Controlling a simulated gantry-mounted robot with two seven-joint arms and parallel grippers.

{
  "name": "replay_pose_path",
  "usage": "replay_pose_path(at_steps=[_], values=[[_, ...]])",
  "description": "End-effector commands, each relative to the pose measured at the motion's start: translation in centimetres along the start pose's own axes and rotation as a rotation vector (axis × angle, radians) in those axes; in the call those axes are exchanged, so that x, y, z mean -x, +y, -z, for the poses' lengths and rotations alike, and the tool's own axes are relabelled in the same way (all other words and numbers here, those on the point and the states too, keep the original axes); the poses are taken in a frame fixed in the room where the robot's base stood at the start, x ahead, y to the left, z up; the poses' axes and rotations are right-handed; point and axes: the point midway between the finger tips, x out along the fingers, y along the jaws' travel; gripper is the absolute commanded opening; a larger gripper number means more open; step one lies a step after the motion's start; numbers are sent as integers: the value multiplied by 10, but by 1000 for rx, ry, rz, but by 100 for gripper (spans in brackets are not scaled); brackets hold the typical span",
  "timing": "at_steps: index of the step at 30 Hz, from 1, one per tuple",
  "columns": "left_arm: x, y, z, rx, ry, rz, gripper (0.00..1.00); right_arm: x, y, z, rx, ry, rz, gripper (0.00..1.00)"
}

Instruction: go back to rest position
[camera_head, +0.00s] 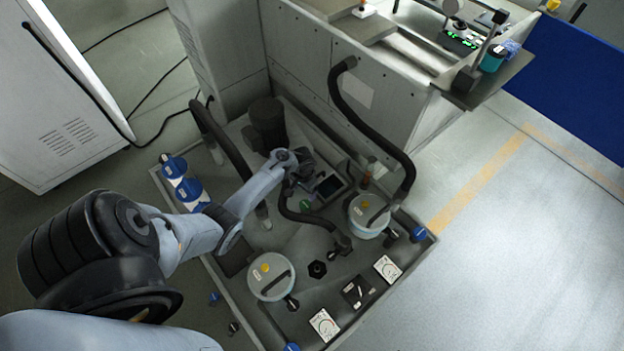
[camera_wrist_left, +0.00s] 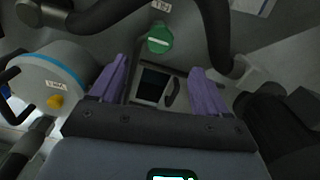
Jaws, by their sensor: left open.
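My left arm comes in from the left in the head view and reaches over the grey tray of pumps and valves (camera_head: 290,235). My left gripper (camera_head: 301,178) is small and dark there, above the middle of the tray. In the left wrist view the left gripper (camera_wrist_left: 158,78) shows two purple fingers spread wide, with nothing held between them. Behind the gap lies a small box with a dark screen (camera_wrist_left: 152,88). It also shows in the head view (camera_head: 329,187). My right gripper is in neither view.
Two round canisters (camera_head: 271,275) (camera_head: 369,214) stand in the tray. Black hoses (camera_head: 375,130) arch over it near the gripper. A dark motor (camera_head: 267,122) stands behind. A green valve knob (camera_wrist_left: 160,38) is close beyond the fingers. The floor at right (camera_head: 500,260) is clear.

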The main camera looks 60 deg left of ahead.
Motion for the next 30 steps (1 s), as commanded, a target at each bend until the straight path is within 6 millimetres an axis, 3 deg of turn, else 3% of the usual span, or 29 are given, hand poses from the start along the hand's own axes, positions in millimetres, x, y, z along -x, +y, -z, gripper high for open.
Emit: replay_pose_path(at_steps=[10, 14, 20, 24, 30], values=[[7, 4, -7, -47, 20, 55, 76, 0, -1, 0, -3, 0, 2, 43], [21, 18, -19, -119, 55, 120, 76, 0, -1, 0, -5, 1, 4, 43], [62, 76, -61, -268, 137, 182, 76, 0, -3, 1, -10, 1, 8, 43], [102, 129, -103, -354, 196, 161, 76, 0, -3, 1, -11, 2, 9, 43], [158, 182, -157, -417, 258, 84, 76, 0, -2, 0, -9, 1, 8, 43]])
